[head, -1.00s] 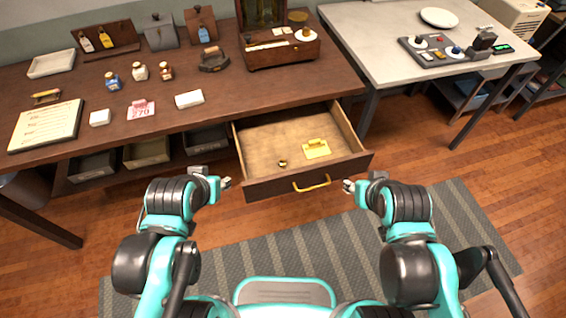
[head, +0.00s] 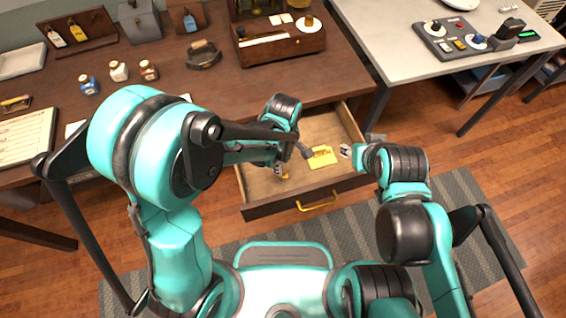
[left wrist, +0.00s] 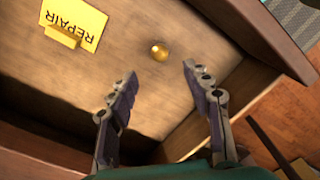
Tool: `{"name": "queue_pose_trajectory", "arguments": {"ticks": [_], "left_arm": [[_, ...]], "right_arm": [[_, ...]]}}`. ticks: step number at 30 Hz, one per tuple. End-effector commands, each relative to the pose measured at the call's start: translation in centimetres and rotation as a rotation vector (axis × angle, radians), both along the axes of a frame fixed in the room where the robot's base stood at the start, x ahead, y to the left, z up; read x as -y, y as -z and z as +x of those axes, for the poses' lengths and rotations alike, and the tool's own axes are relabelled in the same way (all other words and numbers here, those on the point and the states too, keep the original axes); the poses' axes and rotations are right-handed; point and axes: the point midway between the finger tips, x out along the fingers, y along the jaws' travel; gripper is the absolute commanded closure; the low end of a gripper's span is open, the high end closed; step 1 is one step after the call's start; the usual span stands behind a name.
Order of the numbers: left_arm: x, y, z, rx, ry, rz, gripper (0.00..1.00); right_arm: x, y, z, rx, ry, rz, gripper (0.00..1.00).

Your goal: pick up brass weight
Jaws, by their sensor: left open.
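The brass weight (left wrist: 160,52) is a small, round, shiny gold piece lying on the wooden floor of the open drawer (head: 262,188). My left gripper (left wrist: 160,73) is open above the drawer floor, its two fingertips apart on either side of the weight's line, with the weight just beyond them in the left wrist view. In the head view my left gripper (head: 281,172) reaches down into the drawer and covers the weight's spot. My right gripper (head: 347,151) is over the drawer's right side, too small to tell its jaws.
A yellow repair sign (head: 322,158) lies in the drawer near the weight, and it also shows in the left wrist view (left wrist: 76,22). The drawer's front panel (head: 335,194) and side walls rise around the floor. The wooden desk (head: 340,75) stands behind, with bottles and boxes.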

Motion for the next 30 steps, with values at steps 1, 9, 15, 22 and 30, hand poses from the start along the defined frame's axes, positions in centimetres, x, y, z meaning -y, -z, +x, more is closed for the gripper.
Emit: {"name": "queue_pose_trajectory", "arguments": {"ticks": [1,9,15,22,30], "left_arm": [[0.2,0.5,-0.1,-0.006,-0.012,0.003,0.5],[0.3,3.5,-0.2,-0.011,-0.024,0.006,0.5],[0.4,5.8,-0.3,-0.01,-0.023,0.005,0.5],[0.4,8.5,-0.4,-0.009,-0.023,0.005,0.5],[0.4,8.3,-0.4,-0.009,-0.023,0.005,0.72]], "right_arm": [[0.0,0.1,0.0,0.0,0.0,0.0,0.6],[0.0,1.4,0.0,0.0,0.0,0.0,0.6],[0.0,2.9,0.0,0.0,0.0,0.0,0.6],[0.0,4.3,0.0,0.0,0.0,0.0,0.6],[0.0,4.0,0.0,0.0,0.0,0.0,0.6]]}}
